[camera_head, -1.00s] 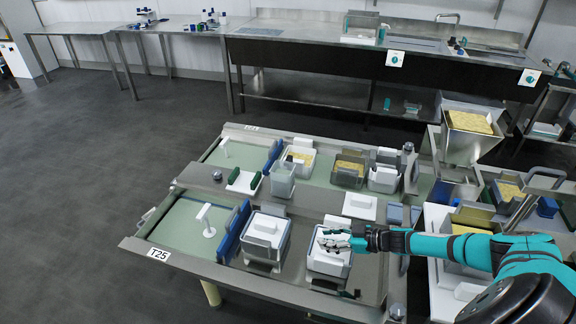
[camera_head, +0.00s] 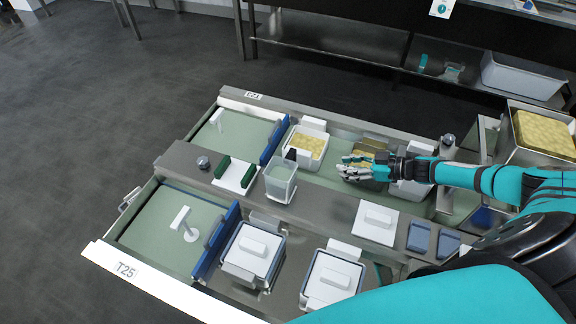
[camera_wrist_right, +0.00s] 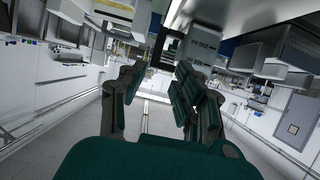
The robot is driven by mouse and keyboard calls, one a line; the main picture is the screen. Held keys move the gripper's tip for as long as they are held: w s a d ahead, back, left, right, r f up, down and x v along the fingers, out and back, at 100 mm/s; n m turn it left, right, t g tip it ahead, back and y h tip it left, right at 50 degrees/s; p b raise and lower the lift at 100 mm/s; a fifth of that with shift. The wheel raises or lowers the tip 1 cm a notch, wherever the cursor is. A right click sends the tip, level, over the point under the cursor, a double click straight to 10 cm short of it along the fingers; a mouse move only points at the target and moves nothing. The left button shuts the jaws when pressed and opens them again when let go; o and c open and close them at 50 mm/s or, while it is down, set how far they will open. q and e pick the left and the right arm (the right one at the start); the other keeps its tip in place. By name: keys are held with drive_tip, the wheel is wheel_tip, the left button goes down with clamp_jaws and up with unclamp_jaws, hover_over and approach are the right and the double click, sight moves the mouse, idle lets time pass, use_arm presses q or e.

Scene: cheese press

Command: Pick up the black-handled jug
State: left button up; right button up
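The black-handled jug (camera_head: 281,183) is a clear, square container standing upright on the metal ledge between the two press bays. Its small black handle (camera_head: 291,154) shows at the top back edge. My right gripper (camera_head: 347,167) is to the right of the jug, over a container of yellow curd, with a gap between it and the jug. In the right wrist view my right gripper (camera_wrist_right: 157,88) has its fingers apart with nothing between them. My left gripper is not in view.
A white board with green ends (camera_head: 236,175) lies left of the jug. A curd mould (camera_head: 308,144) stands behind it. Lidded moulds (camera_head: 252,250) stand in the front bay. A white lid (camera_head: 376,222) and blue blocks (camera_head: 419,237) lie on the right.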

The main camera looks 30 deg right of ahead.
sight(285, 174)
drive_tip(key=b+x, duration=0.2)
drive_tip(key=x, duration=0.3)
drive_tip(key=b+x, duration=0.3)
drive_tip(key=x, duration=0.2)
drive_tip(key=b+x, duration=0.3)
drive_tip(key=x, duration=0.2)
drive_tip(key=shift+w+a+r, duration=0.15)
drive_tip(key=shift+w+a, duration=0.15)
drive_tip(key=shift+w, duration=0.1)
drive_tip(key=shift+w+a, duration=0.3)
drive_tip(key=shift+w, duration=0.05)
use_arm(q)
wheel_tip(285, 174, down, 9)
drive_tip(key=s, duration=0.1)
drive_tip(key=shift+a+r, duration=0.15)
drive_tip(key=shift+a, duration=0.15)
use_arm(e)
drive_tip(key=shift+s, duration=0.1)
clamp_jaws()
drive_tip(key=shift+r, duration=0.1)
